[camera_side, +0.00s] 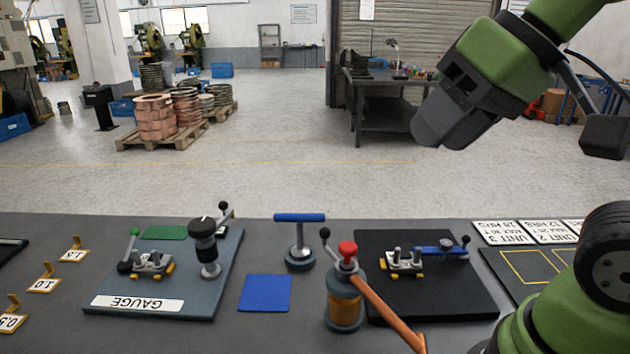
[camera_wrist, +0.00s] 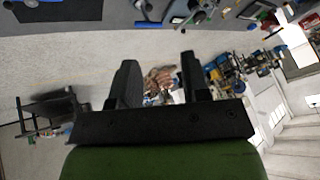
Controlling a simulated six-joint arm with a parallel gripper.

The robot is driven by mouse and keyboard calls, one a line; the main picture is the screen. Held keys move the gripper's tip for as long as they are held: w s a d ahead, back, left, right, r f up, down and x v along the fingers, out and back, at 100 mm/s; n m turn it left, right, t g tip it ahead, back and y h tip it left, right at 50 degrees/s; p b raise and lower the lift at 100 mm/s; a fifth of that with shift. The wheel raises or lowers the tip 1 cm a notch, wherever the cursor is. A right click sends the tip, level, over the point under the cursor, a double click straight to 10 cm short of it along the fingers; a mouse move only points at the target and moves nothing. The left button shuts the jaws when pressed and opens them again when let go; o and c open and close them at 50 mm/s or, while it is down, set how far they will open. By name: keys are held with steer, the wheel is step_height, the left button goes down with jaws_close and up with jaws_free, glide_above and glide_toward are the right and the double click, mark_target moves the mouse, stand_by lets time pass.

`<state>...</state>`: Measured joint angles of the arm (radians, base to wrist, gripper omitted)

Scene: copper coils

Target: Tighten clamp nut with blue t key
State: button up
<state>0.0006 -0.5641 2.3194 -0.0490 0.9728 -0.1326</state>
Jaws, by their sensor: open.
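The blue T key (camera_side: 299,218) stands upright, its crossbar on top and its grey shaft in a round grey holder (camera_side: 299,262). Its blue bar also shows in the wrist view (camera_wrist: 148,25). A clamp fixture (camera_side: 403,262) with metal posts, yellow parts and a blue bar (camera_side: 440,250) sits on a black plate (camera_side: 440,300). Another similar clamp (camera_side: 152,264) is on the grey GAUGE plate (camera_side: 200,300). I cannot tell which part is the clamp nut. My gripper (camera_side: 440,132) is open and empty, high above and beyond the bench at the right; its fingers show in the wrist view (camera_wrist: 158,75).
A canister (camera_side: 345,307) with a red knob and a long orange handle stands in front of the T key. A blue mat (camera_side: 265,294) lies left of it. Yellow tags (camera_side: 44,280) stand at the left; white cards (camera_side: 545,232) lie at the right. Air around my gripper is clear.

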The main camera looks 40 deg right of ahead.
steer(key=w+n+g, duration=0.2)
steer(key=w+n, duration=0.2)
steer(key=w, duration=0.6)
steer(key=w+d+f+n+g, duration=0.1)
steer(key=w+f+n, duration=0.1)
steer(key=w+f, duration=0.3)
steer(key=w+d+f+n+g+h, duration=0.1)
steer(key=w+f+n+g, duration=0.1)
steer(key=w+f, duration=0.3)
steer(key=w+d+f+n+g, duration=0.1)
steer(key=w+f+n, duration=0.2)
steer(key=w+f, duration=0.2)
steer(key=shift+w+f+n+h, duration=0.15)
steer(key=shift+w+n+h, duration=0.15)
steer(key=shift+w+h, duration=0.15)
steer(key=shift+w+f, duration=0.1)
steer(key=shift+f, duration=2.25)
steer(key=shift+f, duration=0.3)
steer(key=shift+f, duration=1.45)
